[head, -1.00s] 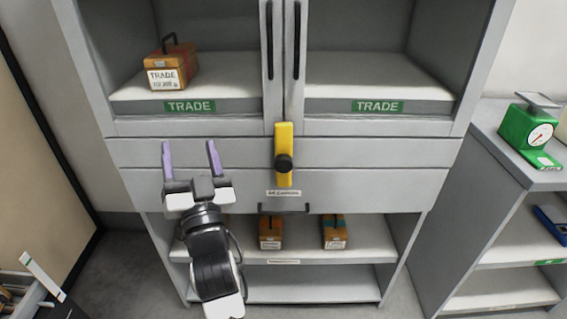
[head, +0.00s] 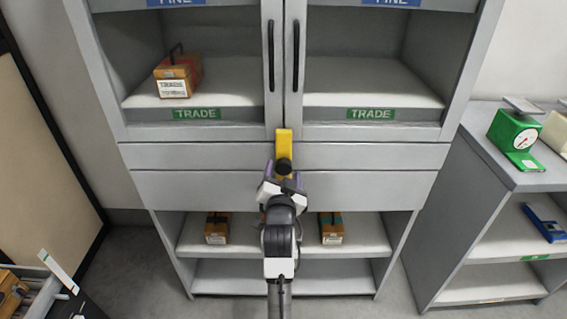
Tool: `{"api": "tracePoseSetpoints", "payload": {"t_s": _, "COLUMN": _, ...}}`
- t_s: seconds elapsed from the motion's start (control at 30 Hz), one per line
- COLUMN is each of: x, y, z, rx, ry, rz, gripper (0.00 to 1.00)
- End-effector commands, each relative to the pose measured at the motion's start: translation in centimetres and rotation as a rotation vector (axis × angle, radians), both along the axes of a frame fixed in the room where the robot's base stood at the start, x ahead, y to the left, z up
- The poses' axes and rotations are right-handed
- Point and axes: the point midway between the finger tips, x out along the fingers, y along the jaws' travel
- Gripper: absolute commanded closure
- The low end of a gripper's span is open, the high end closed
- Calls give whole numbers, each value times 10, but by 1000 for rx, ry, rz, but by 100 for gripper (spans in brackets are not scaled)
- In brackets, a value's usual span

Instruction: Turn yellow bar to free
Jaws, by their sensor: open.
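The yellow bar (head: 284,144) stands upright on the front of the grey cabinet, its top end over the meeting edges of the two doors. A black round knob (head: 284,165) sits on the bar below its middle. My gripper (head: 284,172) is open at the lower part of the bar, its purple fingers around or just in front of it near the knob. The gripper and my arm hide the bar's lower end, so I cannot tell whether the fingers touch it.
Two black door handles (head: 270,55) (head: 296,55) rise above the bar. A wooden box marked TRADE (head: 178,77) is inside on the left. Boxes (head: 217,228) (head: 331,228) stand on the open shelf below. A green scale (head: 515,138) is on the right-hand unit.

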Motion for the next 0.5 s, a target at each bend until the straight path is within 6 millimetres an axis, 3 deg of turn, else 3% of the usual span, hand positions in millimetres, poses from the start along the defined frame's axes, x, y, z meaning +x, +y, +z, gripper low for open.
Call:
{"api": "tracePoseSetpoints", "payload": {"t_s": 0.2, "x": 24, "y": -1, "z": 1, "rx": 0, "ry": 0, "rz": 1, "gripper": 37}}
{"api": "tracePoseSetpoints", "payload": {"t_s": 0.5, "x": 29, "y": -1, "z": 0, "rx": -1, "ry": -1, "rz": 0, "gripper": 37}}
